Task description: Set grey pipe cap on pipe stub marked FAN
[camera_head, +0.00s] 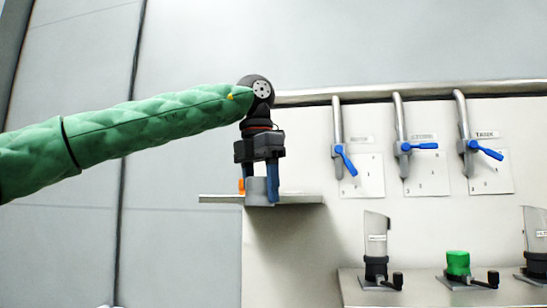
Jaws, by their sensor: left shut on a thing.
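My left gripper (260,190) comes down from a green-sleeved arm and points straight down. Its blue fingers are shut on a grey cylindrical piece, which looks like the grey pipe cap (257,191). The cap is at the level of a small grey shelf (308,198); I cannot tell whether it touches it. A small orange piece shows just left of the fingers. I cannot make out a pipe stub marked FAN. My right gripper is not in view.
Three grey pipes with blue lever handles (346,160) stand on the pale panel at right. The wall at left is bare.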

